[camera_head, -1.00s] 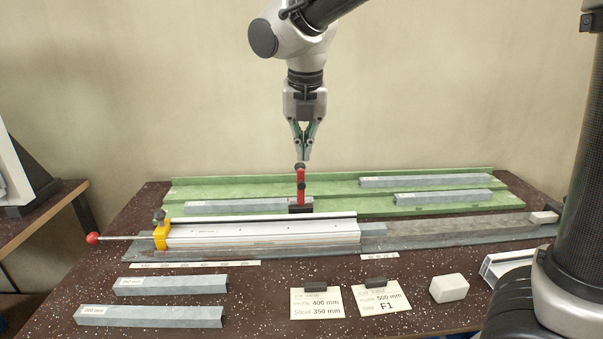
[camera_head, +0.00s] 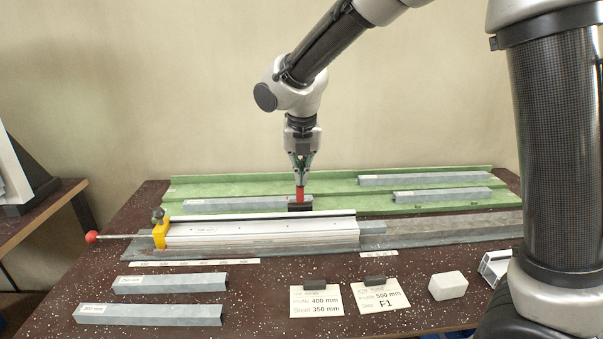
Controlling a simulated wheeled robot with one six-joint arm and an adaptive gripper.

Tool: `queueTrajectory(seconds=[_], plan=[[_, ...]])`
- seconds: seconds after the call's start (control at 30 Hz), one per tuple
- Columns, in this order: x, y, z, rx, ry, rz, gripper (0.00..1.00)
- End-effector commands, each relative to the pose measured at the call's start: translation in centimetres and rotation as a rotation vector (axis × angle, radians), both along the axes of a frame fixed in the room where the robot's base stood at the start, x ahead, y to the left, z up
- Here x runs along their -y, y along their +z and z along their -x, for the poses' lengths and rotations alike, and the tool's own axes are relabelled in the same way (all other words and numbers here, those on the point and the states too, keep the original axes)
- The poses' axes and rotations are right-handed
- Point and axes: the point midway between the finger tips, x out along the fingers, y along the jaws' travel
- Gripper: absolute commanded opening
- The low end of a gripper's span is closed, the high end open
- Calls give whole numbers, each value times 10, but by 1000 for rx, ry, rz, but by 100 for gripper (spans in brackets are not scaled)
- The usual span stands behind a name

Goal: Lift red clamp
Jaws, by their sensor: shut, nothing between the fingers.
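The red clamp (camera_head: 300,195) stands upright behind the long aluminium profile, in front of the green rack, with a dark block (camera_head: 300,207) at its foot. My gripper (camera_head: 300,182) points straight down at the clamp's upper end. Its fingers are shut with nothing held between them. The fingertips overlap the top of the red part in this view, and whether they touch it I cannot tell. The upper part of the clamp is hidden by the fingers.
The aluminium profile (camera_head: 260,233) lies along the bench with a yellow stop (camera_head: 160,234) and a red-knobbed rod (camera_head: 92,237) at left. Grey bars lie on the green rack (camera_head: 335,188) and at front left. Cards and a white block (camera_head: 447,285) are at front.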

Motion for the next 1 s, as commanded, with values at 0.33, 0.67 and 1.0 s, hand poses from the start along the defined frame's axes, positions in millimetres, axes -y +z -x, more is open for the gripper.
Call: queueTrajectory(seconds=[0.33,0.67,1.0], plan=[[0,1,-3,1,1,-1,0],[0,7,-29,1,0,0,0],[-1,8,-28,5,1,-2,0]])
